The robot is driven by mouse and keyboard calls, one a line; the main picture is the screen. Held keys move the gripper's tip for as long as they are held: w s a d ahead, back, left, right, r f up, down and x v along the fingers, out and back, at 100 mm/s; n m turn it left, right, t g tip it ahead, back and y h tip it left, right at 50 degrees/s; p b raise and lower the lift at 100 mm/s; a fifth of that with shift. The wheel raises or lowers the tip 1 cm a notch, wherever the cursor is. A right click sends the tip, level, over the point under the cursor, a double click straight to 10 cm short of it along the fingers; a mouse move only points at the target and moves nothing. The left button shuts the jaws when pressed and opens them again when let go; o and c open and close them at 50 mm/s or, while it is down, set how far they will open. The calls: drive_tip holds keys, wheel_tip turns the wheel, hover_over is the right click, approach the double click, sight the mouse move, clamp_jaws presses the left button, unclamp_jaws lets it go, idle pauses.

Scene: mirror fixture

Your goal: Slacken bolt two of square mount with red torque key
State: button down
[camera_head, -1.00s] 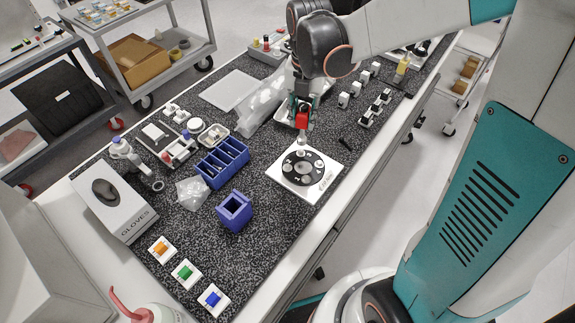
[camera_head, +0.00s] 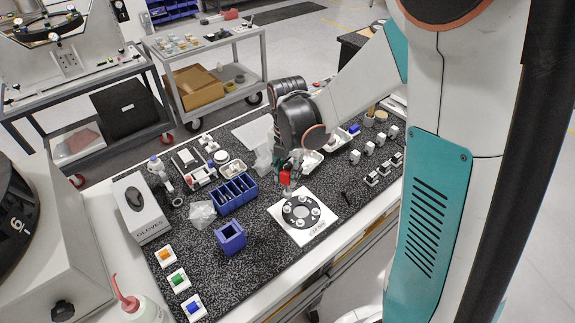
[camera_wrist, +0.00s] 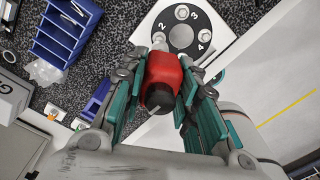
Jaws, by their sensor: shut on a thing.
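The square mount is a white plate (camera_head: 325,221) with a black disc (camera_head: 301,211) carrying several silver bolts around its ring. In the wrist view the disc (camera_wrist: 182,35) shows the numbers 2, 3 and 4. My gripper (camera_head: 287,172) is shut on the red torque key (camera_head: 285,178), which is held roughly upright over the disc's far-left edge. In the wrist view the key (camera_wrist: 163,72) sits between both fingers, its working end hidden beneath its body. A silver bolt (camera_wrist: 159,38) by the number 2 shows just beyond the key. I cannot tell whether they touch.
A blue compartment bin (camera_head: 233,194) and a blue square holder (camera_head: 230,237) stand left of the mount. A glove box (camera_head: 141,211) is farther left. White blocks (camera_head: 369,149) stand to the right. A small black piece (camera_head: 345,198) lies right of the plate.

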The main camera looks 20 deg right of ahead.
sight(286, 192)
drive_tip(key=shift+a, duration=0.15)
drive_tip(key=shift+f, duration=0.1)
wheel_tip(286, 192, down, 5)
drive_tip(key=b, duration=0.5)
drive_tip(key=shift+f, duration=0.15)
drive_tip(key=shift+f+b, duration=0.8)
drive_tip(key=shift+b, duration=0.55)
idle(1.8)
drive_tip(key=shift+a, duration=0.15)
